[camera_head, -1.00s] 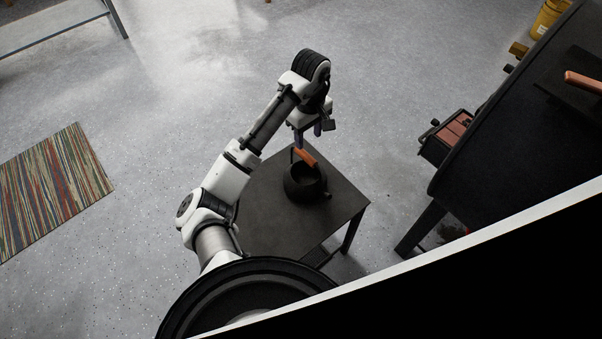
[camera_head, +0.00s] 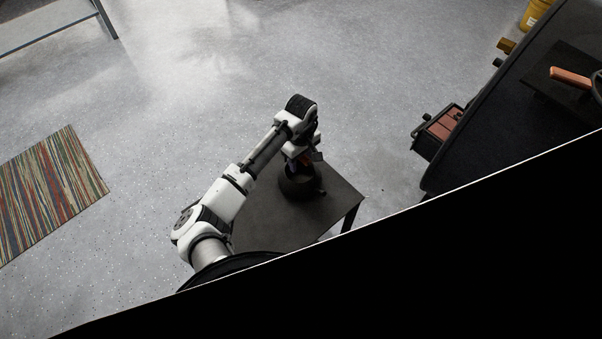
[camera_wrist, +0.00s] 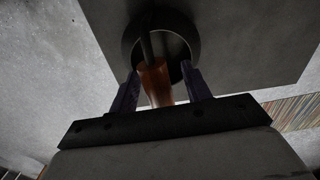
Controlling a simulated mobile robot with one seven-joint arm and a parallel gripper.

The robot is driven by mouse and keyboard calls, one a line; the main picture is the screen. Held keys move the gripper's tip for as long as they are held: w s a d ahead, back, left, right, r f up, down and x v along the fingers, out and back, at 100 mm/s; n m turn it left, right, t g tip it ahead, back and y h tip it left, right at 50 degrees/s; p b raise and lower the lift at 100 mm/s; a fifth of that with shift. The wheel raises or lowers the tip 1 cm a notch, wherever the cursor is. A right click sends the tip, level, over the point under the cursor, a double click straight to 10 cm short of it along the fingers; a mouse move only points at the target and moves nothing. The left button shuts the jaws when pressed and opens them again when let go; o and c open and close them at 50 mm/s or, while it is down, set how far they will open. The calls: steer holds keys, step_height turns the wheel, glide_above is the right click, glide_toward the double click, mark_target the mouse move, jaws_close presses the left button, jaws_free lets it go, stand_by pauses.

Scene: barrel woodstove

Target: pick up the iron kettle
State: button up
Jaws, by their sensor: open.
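The iron kettle (camera_head: 297,187) is black and stands on a dark square table (camera_head: 262,212) in the head view. Its orange-brown handle is mostly hidden there by my arm. In the wrist view the kettle (camera_wrist: 186,19) is at the top, with the wooden handle (camera_wrist: 156,82) reaching down between my fingers. My gripper (camera_wrist: 160,84) is open, one finger on each side of the handle. I cannot tell whether either finger touches it. In the head view my gripper (camera_head: 303,161) is right over the kettle.
A large black stove (camera_head: 480,130) stands at the right, with an open tray (camera_head: 437,132) of reddish blocks at its side. A striped rug (camera_head: 52,190) lies on the grey floor at the left. A black shape covers the lower right of the head view.

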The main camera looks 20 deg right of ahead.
jaws_close()
steer(key=shift+r, duration=0.1)
stand_by(1.3)
